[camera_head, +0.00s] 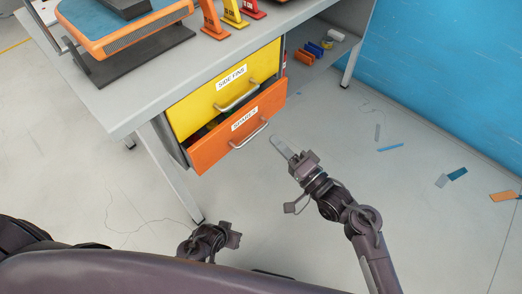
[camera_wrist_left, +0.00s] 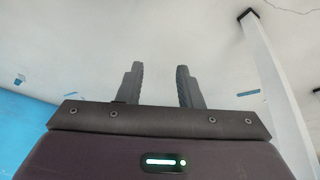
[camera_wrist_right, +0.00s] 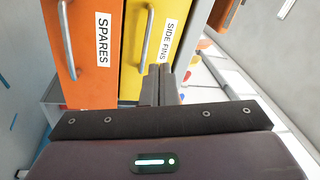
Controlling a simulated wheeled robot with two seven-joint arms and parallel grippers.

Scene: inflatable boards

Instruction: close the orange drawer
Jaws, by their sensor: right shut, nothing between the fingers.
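The orange drawer (camera_head: 238,132), labelled SPARES, sticks out of the unit under the table, with a dark gap above its front. Its silver handle (camera_head: 250,134) is on the front face. The yellow drawer (camera_head: 225,90), labelled SIDE FINS, is above it. In the right wrist view the orange drawer (camera_wrist_right: 88,60) is at the left. My right gripper (camera_head: 280,146) is shut and empty, just right of the orange drawer and apart from it in the head view. My left gripper (camera_wrist_left: 158,85) is open and empty, pointing over bare floor; in the head view it is low in the picture.
A grey table (camera_head: 130,95) bears an orange-rimmed device and several coloured stands. A table leg (camera_head: 178,175) stands left of the drawers. Coloured rolls (camera_head: 314,48) lie beyond the drawers. Scraps lie on the floor at right, before a blue wall (camera_head: 450,70).

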